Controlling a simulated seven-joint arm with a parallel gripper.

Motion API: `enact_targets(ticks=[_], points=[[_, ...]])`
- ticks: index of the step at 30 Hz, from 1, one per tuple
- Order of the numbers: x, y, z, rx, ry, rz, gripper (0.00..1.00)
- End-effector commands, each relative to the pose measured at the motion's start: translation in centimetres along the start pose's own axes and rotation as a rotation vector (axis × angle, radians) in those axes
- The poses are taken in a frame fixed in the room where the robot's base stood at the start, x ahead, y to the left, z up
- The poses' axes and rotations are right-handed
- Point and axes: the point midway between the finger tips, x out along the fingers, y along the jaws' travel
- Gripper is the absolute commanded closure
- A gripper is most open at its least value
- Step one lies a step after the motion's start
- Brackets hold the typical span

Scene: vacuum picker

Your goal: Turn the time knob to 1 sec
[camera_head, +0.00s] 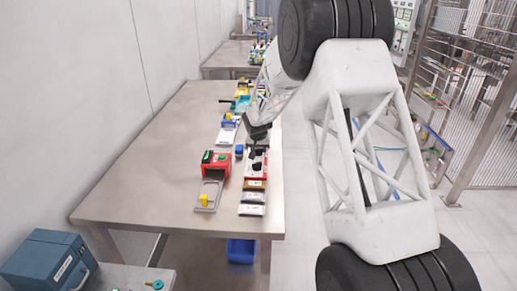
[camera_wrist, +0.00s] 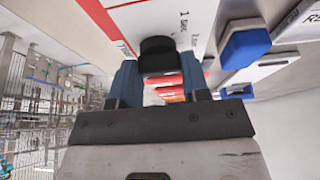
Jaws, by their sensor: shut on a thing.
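The time knob (camera_wrist: 158,47) is a round black knob on a white, red-edged panel (camera_wrist: 130,12). In the wrist view it sits between the two blue fingers of my gripper (camera_wrist: 160,72), which is shut on it. The label "1 sec" is printed just beyond the knob, with a second, partly cut-off label to its right. I cannot make out a pointer on the knob, so its setting cannot be read. In the head view my gripper (camera_head: 255,150) reaches down over the red-and-white unit (camera_head: 256,168); the knob itself is hidden or too small there.
A blue hexagonal part (camera_wrist: 245,47) is close to the right finger. A red box with green parts (camera_head: 215,162) and a grey unit with a yellow piece (camera_head: 207,197) stand left of my gripper. The table's left side (camera_head: 150,150) is clear.

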Motion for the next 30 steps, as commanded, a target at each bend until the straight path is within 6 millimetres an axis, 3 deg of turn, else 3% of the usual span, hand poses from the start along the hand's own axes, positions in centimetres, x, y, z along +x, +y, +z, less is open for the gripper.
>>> enact_targets(ticks=[14,30], points=[[-0.09,0.04,-0.04,-0.064,0.0,-0.027,0.81],[-0.11,0.18,-0.11,-0.314,0.001,-0.132,0.81]])
